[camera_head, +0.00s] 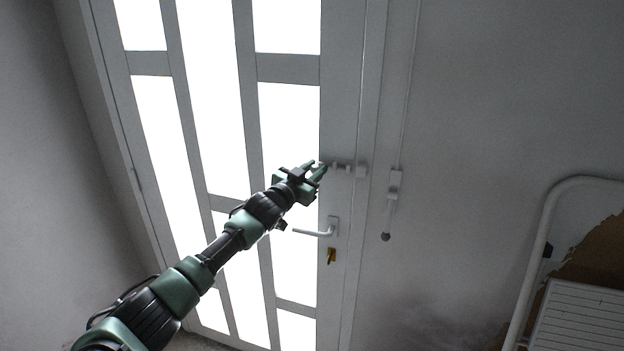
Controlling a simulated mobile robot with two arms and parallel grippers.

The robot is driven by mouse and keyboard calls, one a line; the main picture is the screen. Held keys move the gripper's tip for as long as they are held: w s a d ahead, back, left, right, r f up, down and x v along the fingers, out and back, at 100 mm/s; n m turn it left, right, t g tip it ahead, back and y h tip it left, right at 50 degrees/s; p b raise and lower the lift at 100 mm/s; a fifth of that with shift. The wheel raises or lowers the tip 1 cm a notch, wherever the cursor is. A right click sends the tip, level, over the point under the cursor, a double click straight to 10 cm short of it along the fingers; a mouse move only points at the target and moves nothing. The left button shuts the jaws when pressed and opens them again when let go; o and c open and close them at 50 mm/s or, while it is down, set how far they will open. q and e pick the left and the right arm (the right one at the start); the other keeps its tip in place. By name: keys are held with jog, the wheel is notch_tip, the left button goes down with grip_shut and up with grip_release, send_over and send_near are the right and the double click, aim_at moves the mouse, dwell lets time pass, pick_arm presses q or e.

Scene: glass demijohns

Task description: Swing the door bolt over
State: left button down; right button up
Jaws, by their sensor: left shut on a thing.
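The white door (340,90) with bright glass panes stands shut ahead of me. A small pale door bolt (344,167) lies across the door's right edge, above the handle. Its right end meets a block on the frame (361,171). My left gripper (318,167) is at the bolt's left end, shut on it. The fingers hide the part of the bolt between them. My right gripper does not show.
A white lever handle (318,232) and a brass-coloured key or lock (331,256) sit just below the bolt. A wall-mounted rod with a dark knob (386,236) hangs right of the frame. A white curved rail (540,250) and a ribbed white panel (580,320) stand at lower right.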

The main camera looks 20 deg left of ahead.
pick_arm(q)
jog(key=shift+a+r, duration=0.15)
jog(key=shift+a, duration=0.1)
jog(key=shift+w+d, duration=0.1)
jog(key=shift+w, duration=0.05)
jog(key=c, duration=1.2)
grip_release()
jog(key=shift+o, duration=0.2)
jog(key=shift+a, duration=0.2)
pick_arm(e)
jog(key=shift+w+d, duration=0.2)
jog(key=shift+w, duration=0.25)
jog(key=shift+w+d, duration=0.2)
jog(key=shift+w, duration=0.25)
